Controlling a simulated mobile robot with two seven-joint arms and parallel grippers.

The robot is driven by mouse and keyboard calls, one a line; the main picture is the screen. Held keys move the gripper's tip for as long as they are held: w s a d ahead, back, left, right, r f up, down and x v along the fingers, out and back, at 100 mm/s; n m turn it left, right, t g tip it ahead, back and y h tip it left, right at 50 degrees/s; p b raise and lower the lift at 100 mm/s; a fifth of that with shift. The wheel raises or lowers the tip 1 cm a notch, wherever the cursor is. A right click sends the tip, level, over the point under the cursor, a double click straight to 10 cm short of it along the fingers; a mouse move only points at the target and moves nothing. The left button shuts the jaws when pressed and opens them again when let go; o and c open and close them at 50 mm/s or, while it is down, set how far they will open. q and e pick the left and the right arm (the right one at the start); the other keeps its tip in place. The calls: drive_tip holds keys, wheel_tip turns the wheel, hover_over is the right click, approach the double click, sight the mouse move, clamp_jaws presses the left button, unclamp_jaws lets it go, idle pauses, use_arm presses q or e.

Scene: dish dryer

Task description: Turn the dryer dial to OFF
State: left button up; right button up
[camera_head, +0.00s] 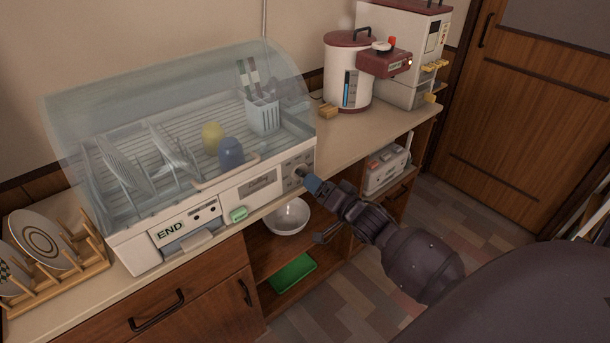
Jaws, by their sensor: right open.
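The white dish dryer (242,205) stands on the counter under its clear, closed cover. Its dial (299,171) is on the right end of the front panel. My right gripper (306,178) is at the dial, its blue-tipped end close in front of it. The jaws are open. The fingertips partly hide the dial, and I cannot tell whether they touch it or where it points. A sign reading END (170,230) is on the panel's left part. My left gripper is not in view.
Inside the dryer are plates (125,163), cups (231,152) and a cutlery holder (263,113). A wooden plate rack (60,272) stands left. A white pot-like appliance (345,75) stands right. Below are shelves with a white bowl (288,217) and green tray (292,273).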

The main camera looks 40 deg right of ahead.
sight(306, 173)
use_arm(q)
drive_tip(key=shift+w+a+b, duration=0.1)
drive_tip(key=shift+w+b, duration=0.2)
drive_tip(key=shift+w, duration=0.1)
use_arm(e)
drive_tip(key=shift+w+a, duration=0.15)
drive_tip(key=shift+w, duration=1.35)
drive_tip(key=shift+w+a, duration=0.15)
drive_tip(key=shift+w, duration=1.3)
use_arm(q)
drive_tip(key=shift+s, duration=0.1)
use_arm(e)
drive_tip(key=shift+c, duration=0.4)
drive_tip(key=c, duration=0.8)
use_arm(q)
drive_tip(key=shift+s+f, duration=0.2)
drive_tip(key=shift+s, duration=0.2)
use_arm(e)
drive_tip(key=shift+c, duration=0.2)
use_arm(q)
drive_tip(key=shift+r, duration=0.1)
use_arm(e)
drive_tip(key=shift+r+n, duration=0.1)
drive_tip(key=shift+n, duration=0.2)
